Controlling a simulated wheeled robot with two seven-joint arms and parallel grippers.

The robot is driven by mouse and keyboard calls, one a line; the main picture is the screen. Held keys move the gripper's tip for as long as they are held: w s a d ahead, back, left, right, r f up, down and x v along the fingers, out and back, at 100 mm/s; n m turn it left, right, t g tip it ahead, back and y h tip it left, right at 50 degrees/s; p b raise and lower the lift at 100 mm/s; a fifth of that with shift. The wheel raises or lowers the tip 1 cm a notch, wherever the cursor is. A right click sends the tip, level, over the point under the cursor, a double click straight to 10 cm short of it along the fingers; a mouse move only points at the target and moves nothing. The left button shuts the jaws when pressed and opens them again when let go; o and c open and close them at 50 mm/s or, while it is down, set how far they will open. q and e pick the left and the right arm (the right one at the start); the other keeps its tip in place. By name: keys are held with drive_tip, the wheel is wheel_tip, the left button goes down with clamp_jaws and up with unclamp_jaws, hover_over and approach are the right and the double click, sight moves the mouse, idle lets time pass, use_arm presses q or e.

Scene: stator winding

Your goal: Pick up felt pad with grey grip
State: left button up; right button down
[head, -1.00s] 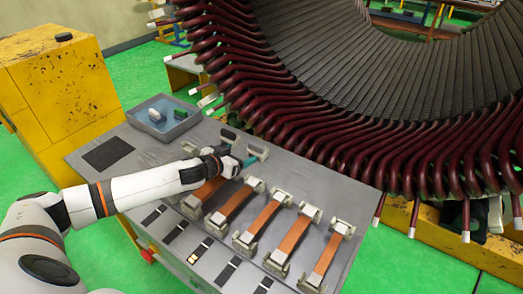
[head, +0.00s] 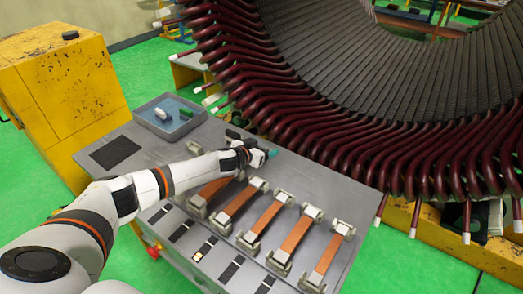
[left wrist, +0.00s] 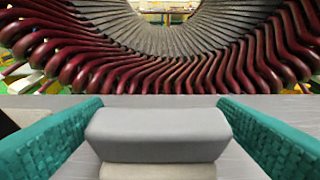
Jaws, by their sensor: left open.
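In the left wrist view, a grey block-shaped grip (left wrist: 157,132) with a paler beige part below it stands between the two green fingers of my left gripper (left wrist: 157,125). The fingers are open, one on each side of it. A gap shows on the left side; on the right I cannot tell whether the finger touches. In the head view my left gripper (head: 262,155) is over the back part of the grey table, and its hand hides most of the pad. My right gripper is not in view.
Several copper-coloured strips in pale holders (head: 262,220) lie in a row on the table (head: 160,157). A blue-grey tray (head: 143,117) holds small white and green pieces. A black mat (head: 115,153) lies at left. The large stator (head: 350,120) with dark red coils rises close behind the table.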

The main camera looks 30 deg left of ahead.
use_arm(q)
drive_tip(key=c, duration=1.1)
drive_tip(key=shift+r, duration=0.15)
